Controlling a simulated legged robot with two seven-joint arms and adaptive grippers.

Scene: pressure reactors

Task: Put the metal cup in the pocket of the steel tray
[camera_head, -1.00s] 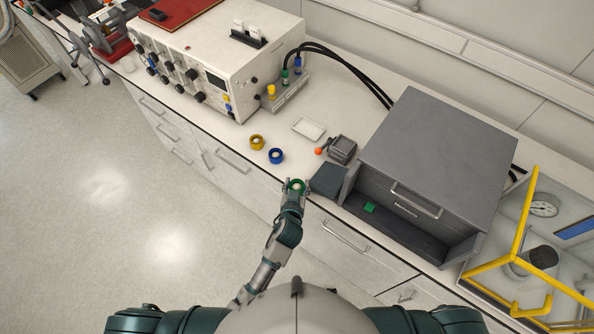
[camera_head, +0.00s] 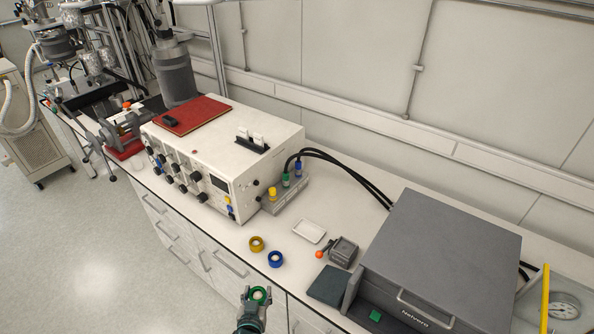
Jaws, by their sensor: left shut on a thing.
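My left gripper (camera_head: 258,294) is at the bottom middle, in front of the bench's front edge. It is shut on a small round green-ringed piece (camera_head: 260,295) with a pale centre; I cannot tell whether this is the metal cup. A yellow ring-shaped piece (camera_head: 256,244) and a blue one (camera_head: 275,259) lie on the bench beyond the gripper. A shallow pale tray (camera_head: 309,231) lies behind them; I cannot make out a pocket in it. My right gripper is not in view.
A small grey metal box (camera_head: 343,252) with an orange-knobbed lever stands right of the tray. A dark pad (camera_head: 328,285) and a large grey unit (camera_head: 440,255) are further right. A white instrument (camera_head: 225,150) stands at the back left. Bare bench surrounds the rings.

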